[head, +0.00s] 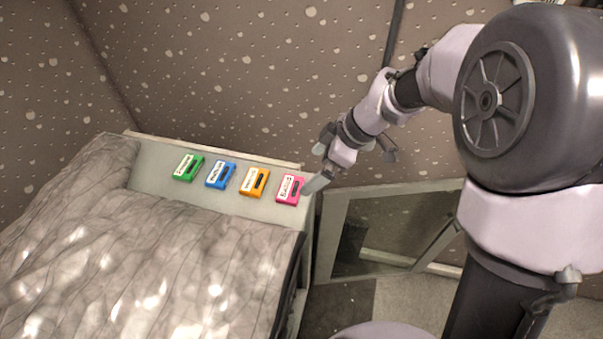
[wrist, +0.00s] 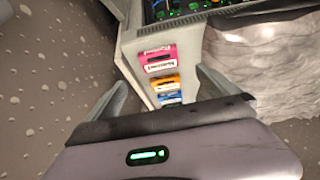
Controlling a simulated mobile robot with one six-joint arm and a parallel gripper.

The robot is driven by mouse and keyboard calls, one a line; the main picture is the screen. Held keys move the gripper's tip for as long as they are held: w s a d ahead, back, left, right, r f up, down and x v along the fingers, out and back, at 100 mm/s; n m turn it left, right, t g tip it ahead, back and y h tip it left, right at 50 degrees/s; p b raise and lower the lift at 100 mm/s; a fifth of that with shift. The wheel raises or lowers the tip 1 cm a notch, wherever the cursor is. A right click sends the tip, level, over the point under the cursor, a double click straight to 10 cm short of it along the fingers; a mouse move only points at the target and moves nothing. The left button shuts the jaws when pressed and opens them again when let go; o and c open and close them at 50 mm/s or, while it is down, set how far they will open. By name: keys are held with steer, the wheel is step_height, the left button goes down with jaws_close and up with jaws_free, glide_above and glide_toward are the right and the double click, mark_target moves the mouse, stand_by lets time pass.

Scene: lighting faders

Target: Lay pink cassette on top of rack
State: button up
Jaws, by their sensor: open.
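The pink cassette (head: 290,190) lies flat at the right end of a row of cassettes on a pale grey ledge (head: 150,172). In the wrist view the pink cassette (wrist: 157,57) is the farthest of the row, lying beyond and between my fingers. My gripper (head: 317,182) is open and empty, just right of the pink cassette near the ledge's end; I cannot tell its exact height. Both fingers of my gripper (wrist: 160,88) show in the wrist view. I cannot tell for sure which surface is the rack top.
Orange (head: 254,182), blue (head: 221,175) and green (head: 188,167) cassettes lie left of the pink one. A crumpled grey cover (head: 150,255) spreads in front of the ledge. A metal-framed panel (head: 335,225) stands at right. Lit electronics (wrist: 185,8) show in the wrist view.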

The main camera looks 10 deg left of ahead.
steer(key=s+d+r+m+t+h, duration=0.1)
steer(key=s+d+r+m, duration=0.2)
steer(key=r, duration=0.2)
steer(key=s+d+r+m+t, duration=0.1)
steer(key=s+d+r+m, duration=0.1)
steer(key=s+r+m, duration=0.15)
steer(key=s+d+r+m+t+h, duration=0.1)
steer(key=s+d+r+m, duration=0.1)
steer(key=s+m, duration=0.5)
steer(key=s+d+r+m+t+h, duration=0.2)
steer(key=s+d+m, duration=0.3)
steer(key=s+m, duration=0.1)
steer(key=shift+s+d+m, duration=0.15)
steer(key=shift+s+m, duration=0.2)
steer(key=shift+m, duration=0.3)
